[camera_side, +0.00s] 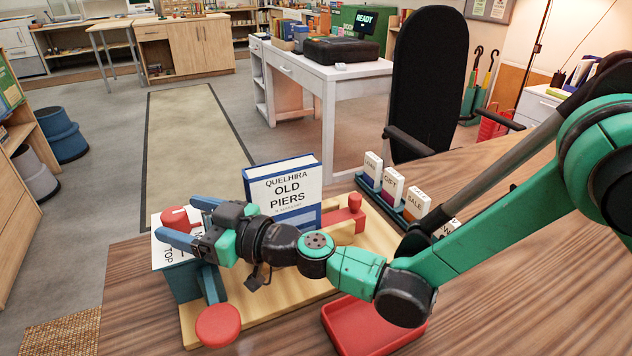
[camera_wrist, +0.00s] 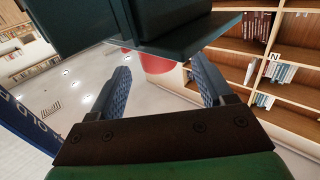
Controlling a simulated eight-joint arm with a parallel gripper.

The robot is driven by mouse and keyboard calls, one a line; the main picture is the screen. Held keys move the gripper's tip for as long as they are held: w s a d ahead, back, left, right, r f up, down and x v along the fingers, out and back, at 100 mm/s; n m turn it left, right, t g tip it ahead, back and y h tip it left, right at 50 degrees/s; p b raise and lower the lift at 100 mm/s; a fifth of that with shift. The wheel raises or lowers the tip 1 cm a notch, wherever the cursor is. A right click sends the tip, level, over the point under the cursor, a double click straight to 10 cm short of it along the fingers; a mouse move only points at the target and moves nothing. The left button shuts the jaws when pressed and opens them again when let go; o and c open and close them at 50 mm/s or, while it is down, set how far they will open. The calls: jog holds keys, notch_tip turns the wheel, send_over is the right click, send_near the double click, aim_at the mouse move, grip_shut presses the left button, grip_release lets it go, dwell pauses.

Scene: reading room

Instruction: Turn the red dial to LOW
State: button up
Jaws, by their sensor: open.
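The red dial (camera_side: 174,215) sits on a teal box with a white face (camera_side: 165,255), at the left of the table in the side view. Part of a word, seemingly ending in "TOP", shows on the face. My gripper (camera_side: 181,220) is open, with its blue fingers on either side of the dial in this view. The wrist view shows a red rounded part (camera_wrist: 155,62), seemingly the dial, between and beyond the open fingers, partly covered by a dark teal body (camera_wrist: 130,25). I cannot tell whether the fingers touch the dial, or its setting.
A book titled "OLD PIERS" (camera_side: 283,190) stands on a wooden board (camera_side: 262,292) close behind my gripper. A red disc (camera_side: 218,325) on a blue arm lies in front. A red tray (camera_side: 365,335) and a holder with labelled blocks (camera_side: 392,190) are to the right.

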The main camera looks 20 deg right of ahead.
aim_at(173, 213)
jog(key=shift+x, duration=1.45)
grip_shut()
jog(key=shift+n+g+y, duration=1.4)
jog(key=shift+n+g, duration=0.2)
jog(key=shift+g, duration=0.3)
grip_release()
jog(key=shift+r, duration=0.15)
notch_tip(173, 213, up, 20)
jog(key=shift+o, duration=0.2)
